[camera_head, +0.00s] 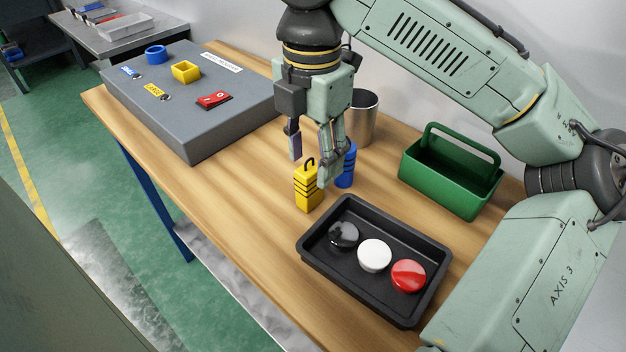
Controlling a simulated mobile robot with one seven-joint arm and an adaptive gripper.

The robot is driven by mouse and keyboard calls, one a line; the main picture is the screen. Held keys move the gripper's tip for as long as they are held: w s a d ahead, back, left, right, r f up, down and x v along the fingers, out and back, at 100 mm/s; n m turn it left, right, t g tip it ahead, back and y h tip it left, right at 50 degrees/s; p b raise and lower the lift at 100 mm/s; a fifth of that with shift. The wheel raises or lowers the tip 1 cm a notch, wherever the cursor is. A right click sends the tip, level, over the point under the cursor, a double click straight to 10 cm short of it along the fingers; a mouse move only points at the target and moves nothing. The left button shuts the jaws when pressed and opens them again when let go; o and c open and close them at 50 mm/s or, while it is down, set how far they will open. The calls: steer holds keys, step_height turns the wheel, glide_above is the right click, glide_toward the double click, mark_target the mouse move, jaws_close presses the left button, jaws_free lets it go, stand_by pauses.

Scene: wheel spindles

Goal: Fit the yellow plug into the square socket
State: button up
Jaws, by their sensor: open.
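The yellow plug (308,188) stands upright on the wooden table, with dark bands and a black loop handle on top. The square socket (186,72) is a yellow square frame on top of the grey box at the left. My gripper (310,168) is open and points down just above the plug, with its fingers near the height of the handle. I cannot tell whether a finger touches the plug. A blue plug (346,168) stands just behind and right of the yellow one, partly hidden by my gripper.
A blue round socket (156,54) and a red switch (213,99) sit on the grey box (190,135). A black tray (330,270) with black, white and red discs lies in front. A green caddy (445,180) and a metal cup (362,118) stand behind.

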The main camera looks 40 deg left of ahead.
mark_target(310, 188)
steer(key=shift+s+a+f+p, duration=0.1)
steer(key=shift+f+p, duration=0.15)
steer(key=shift+f, duration=1.5)
steer(key=shift+a+f+p, duration=0.1)
steer(key=shift+f+p, duration=0.1)
steer(key=shift+f, duration=1.5)
steer(key=shift+c, duration=0.5)
jaws_close()
